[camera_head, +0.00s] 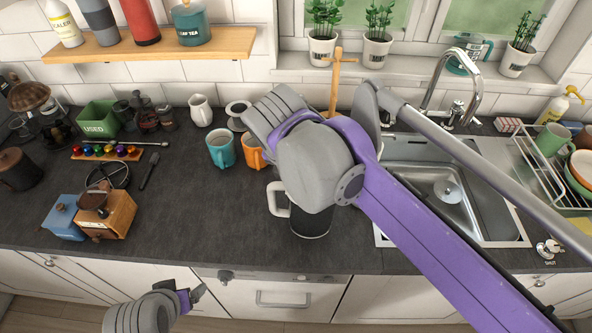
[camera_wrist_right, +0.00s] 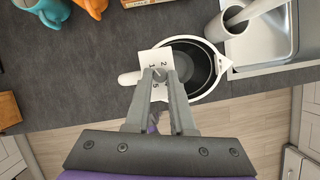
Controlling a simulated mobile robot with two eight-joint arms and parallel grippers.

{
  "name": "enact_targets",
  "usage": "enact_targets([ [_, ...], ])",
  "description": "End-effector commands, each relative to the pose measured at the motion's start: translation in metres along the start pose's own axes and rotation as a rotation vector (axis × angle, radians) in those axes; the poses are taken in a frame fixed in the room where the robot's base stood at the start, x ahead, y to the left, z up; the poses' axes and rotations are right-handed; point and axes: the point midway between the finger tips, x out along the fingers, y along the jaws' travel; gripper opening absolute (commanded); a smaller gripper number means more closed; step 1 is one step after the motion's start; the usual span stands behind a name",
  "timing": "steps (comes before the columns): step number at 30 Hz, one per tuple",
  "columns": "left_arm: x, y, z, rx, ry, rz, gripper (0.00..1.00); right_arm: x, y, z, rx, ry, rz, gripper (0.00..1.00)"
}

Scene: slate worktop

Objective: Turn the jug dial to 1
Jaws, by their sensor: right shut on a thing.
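The jug (camera_head: 312,222) is dark with a white handle and stands on the slate worktop near the front edge, partly hidden by my right arm. In the right wrist view its white rim (camera_wrist_right: 222,82) and dark inside show. A white plate with printed digits (camera_wrist_right: 147,58) lies over the handle side, with the small grey jug dial (camera_wrist_right: 159,75) on it. My right gripper (camera_wrist_right: 160,80) is shut on the dial; its fingers hide part of the plate, and the dial's pointer direction is unclear. My left gripper (camera_head: 192,297) hangs low in front of the cabinets, away from the jug.
The sink (camera_head: 450,190) lies right of the jug, with a drain knob (camera_head: 548,249) at its front right. Teal (camera_head: 221,150) and orange (camera_head: 250,153) mugs stand behind left. A grinder (camera_head: 105,212) is further left. The worktop between the grinder and jug is clear.

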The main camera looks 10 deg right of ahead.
Motion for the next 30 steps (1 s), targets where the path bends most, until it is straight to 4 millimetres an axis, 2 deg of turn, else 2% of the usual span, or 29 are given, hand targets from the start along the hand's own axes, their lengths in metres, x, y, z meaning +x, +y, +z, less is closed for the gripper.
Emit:
enact_targets([
  [8,0.000,0.000,0.000,0.000,0.000,0.000,0.87,0.000,0.000,0.000,0.000,0.001,0.000,0.00],
  [9,0.000,0.000,0.000,0.000,0.000,0.000,0.87,0.000,0.000,0.000,0.000,0.001,0.000,0.29],
  [13,0.000,0.000,0.000,0.000,0.000,0.000,0.87,0.000,0.000,0.000,0.001,0.000,0.000,0.53],
  [23,0.000,0.000,0.000,0.000,0.000,0.000,0.87,-0.002,0.000,0.000,0.000,0.000,0.000,0.53],
  [26,-0.001,0.000,-0.001,0.000,0.000,0.000,0.87,-0.011,0.000,0.000,-0.001,0.000,0.000,0.53],
  [30,-0.001,0.000,-0.002,0.000,0.002,0.000,0.87,-0.036,0.001,0.000,-0.002,0.000,0.001,0.53],
])
